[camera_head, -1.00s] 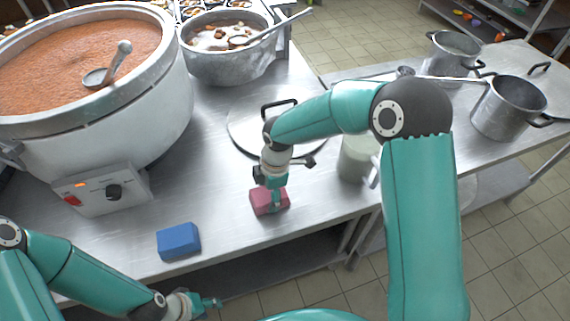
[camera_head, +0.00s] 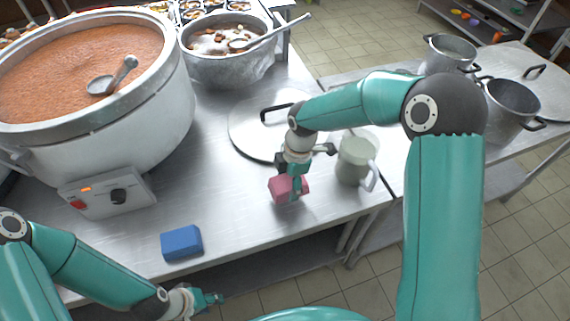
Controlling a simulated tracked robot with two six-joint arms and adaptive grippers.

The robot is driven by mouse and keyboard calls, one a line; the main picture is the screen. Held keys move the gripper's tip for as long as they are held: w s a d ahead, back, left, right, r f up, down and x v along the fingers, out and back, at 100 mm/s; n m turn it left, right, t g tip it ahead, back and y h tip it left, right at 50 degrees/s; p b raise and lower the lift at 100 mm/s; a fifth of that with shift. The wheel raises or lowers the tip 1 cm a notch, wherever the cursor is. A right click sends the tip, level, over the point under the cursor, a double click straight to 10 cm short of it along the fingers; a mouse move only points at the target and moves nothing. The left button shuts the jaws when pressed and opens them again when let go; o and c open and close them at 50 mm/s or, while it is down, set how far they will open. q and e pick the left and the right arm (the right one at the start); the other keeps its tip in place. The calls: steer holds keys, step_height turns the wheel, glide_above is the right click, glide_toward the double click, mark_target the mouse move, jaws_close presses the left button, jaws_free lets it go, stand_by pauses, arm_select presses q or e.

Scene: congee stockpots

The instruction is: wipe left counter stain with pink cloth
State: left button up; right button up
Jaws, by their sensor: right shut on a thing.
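The pink cloth (camera_head: 285,190) is a small folded block at the front right of the left counter (camera_head: 235,215). My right gripper (camera_head: 294,184) is shut on it from above. The cloth is at or just above the counter top; I cannot tell which. No clear stain shows on the counter; any stain under the cloth or arm is hidden. My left gripper (camera_head: 208,299) is low at the front, beyond the counter's front edge and apart from everything; its fingers are too small to read.
A blue block (camera_head: 181,242) lies near the front edge. A pale green mug (camera_head: 356,160) stands just right of the cloth. A flat lid (camera_head: 250,128) lies behind it. A big congee pot (camera_head: 130,125) fills the left. A smaller pot (camera_head: 225,65) stands behind.

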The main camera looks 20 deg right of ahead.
steer(key=shift+r+p, duration=1)
steer(key=shift+r, duration=0.8)
steer(key=shift+a, duration=0.1)
